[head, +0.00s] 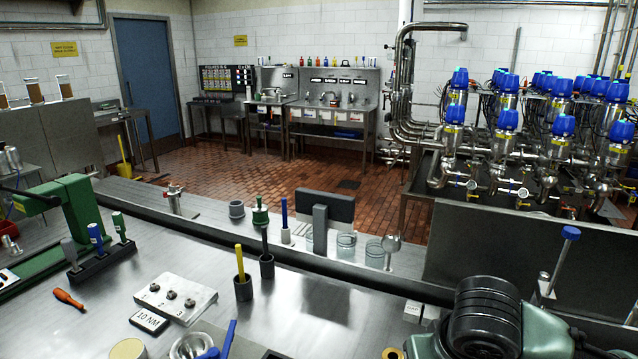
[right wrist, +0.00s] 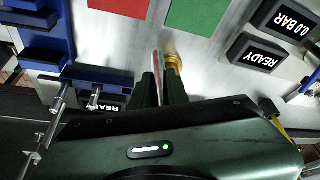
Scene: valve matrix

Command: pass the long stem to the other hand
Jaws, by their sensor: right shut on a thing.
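My right gripper (right wrist: 159,82) shows in the right wrist view with its two dark fingers shut on a slim, shiny metal rod, seemingly the long stem (right wrist: 157,62). The rod runs up from between the fingertips; its lower part is hidden by the fingers and the gripper body. A brass-coloured round piece (right wrist: 173,62) shows beside the right finger; I cannot tell whether it belongs to the stem. In the head view my right arm is at the bottom right, and its fingertips are out of sight. My left gripper is in neither view.
The steel bench carries a numbered block (head: 176,298), an orange screwdriver (head: 69,299) and a green press (head: 75,205). A blue-topped rod (head: 570,233) stands at the right. The right wrist view shows a red mat (right wrist: 120,6), a green mat (right wrist: 198,16) and a blue rack (right wrist: 38,55).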

